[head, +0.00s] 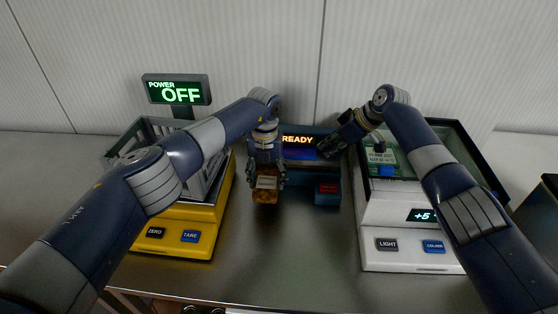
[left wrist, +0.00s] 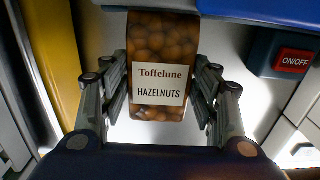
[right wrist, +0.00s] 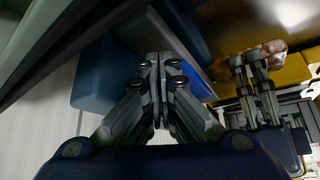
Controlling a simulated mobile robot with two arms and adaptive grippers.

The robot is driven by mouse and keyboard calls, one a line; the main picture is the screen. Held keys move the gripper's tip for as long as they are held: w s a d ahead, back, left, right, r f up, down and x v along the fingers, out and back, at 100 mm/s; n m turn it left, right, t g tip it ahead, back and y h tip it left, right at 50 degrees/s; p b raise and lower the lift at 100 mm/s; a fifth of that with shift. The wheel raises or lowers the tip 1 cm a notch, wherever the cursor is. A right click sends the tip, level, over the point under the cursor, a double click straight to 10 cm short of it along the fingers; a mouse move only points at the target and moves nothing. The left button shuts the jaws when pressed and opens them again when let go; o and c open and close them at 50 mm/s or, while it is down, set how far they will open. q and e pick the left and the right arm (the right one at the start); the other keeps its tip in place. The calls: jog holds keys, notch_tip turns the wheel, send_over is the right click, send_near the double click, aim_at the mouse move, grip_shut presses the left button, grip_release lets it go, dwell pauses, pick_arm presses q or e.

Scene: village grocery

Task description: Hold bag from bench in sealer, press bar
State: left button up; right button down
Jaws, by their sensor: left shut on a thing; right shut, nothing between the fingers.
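The bag (head: 266,190) of hazelnuts is brown with a white label and hangs upright in my left gripper (head: 267,176). In the left wrist view the bag (left wrist: 160,45) reads "Toffelune HAZELNUTS", with the fingers on both its sides. Its top edge is by the sealer (head: 298,153), a dark blue machine with a lit "READY" display; whether it sits in the slot is hidden. My right gripper (head: 328,148) is shut and empty at the sealer's right end, by the blue bar. In the right wrist view the closed fingertips (right wrist: 160,62) are close to a blue part.
A yellow scale (head: 190,215) with a grey crate (head: 150,130) stands left, its display (head: 178,90) reading "POWER OFF". A white device (head: 400,225) showing "+5" stands right. The sealer's ON/OFF switch (head: 327,190) is at its front right. The bench (head: 290,260) in front is clear.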

aim_at(325, 159)
jog(key=shift+f, duration=0.3)
jog(key=shift+f, duration=0.6)
dwell(0.4)
jog(key=shift+s+f, duration=0.1)
jog(key=shift+f, duration=0.25)
pick_arm(q)
jog(key=shift+r, duration=0.2)
jog(key=shift+c, duration=0.5)
pick_arm(e)
jog(key=shift+s+d+f, duration=0.1)
jog(key=shift+s+f, duration=0.1)
jog(key=shift+f, duration=0.3)
dwell(0.6)
pick_arm(q)
jog(key=shift+s+f, duration=0.1)
jog(key=shift+f, duration=0.1)
pick_arm(e)
jog(key=shift+w+r, duration=0.2)
jog(key=shift+r, duration=1.75)
jog(key=shift+r, duration=0.1)
